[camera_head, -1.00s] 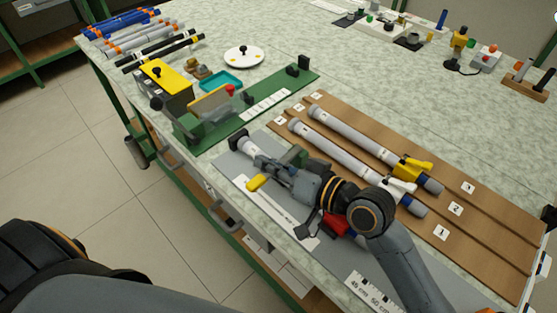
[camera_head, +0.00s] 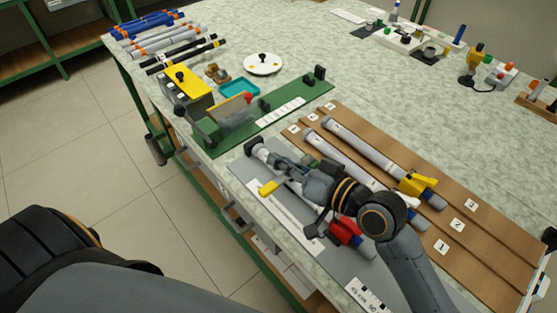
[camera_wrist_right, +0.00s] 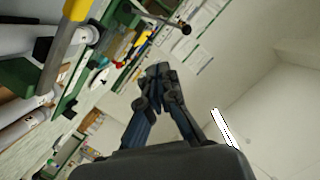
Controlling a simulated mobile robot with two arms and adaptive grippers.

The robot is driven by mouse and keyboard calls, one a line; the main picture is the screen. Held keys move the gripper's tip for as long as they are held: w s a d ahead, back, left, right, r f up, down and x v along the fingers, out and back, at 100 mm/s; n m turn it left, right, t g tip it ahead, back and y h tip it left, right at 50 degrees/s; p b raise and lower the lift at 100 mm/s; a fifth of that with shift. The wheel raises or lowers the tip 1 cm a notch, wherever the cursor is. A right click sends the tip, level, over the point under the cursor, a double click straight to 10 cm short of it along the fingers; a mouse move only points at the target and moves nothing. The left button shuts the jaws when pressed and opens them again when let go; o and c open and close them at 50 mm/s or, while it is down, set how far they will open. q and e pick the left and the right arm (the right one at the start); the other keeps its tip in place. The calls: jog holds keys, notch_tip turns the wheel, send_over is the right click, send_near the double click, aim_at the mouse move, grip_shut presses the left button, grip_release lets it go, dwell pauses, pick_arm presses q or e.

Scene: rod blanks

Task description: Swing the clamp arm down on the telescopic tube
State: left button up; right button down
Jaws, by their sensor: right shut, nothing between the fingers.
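The telescopic tube (camera_head: 259,151) lies along the grey board at the front of the bench. Its far end shows, and my right arm hides much of its length. A yellow handle (camera_head: 268,188), apparently the clamp arm's, sticks out on the near side of the tube. In the right wrist view a yellow bar with a grey tip (camera_wrist_right: 62,45), likely the clamp arm, stands at the left edge, apart from the fingers. My right gripper (camera_head: 279,160) is shut and empty above the tube's far part; its closed fingertips also show in the wrist view (camera_wrist_right: 158,72). My left gripper is out of view.
A red part (camera_head: 345,231) sits on the grey board beside my right wrist. A brown rack (camera_head: 480,245) with white tubes lies just behind. A green fixture (camera_head: 290,110) stands beyond the board's far end. Bare benchtop (camera_head: 400,115) lies behind the rack.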

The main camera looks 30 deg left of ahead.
jog(key=s+p+v, duration=0.1)
jog(key=v, duration=0.8)
jog(key=shift+s+a+f, duration=0.1)
jog(key=shift+s+f, duration=0.05)
jog(key=shift+s, duration=0.05)
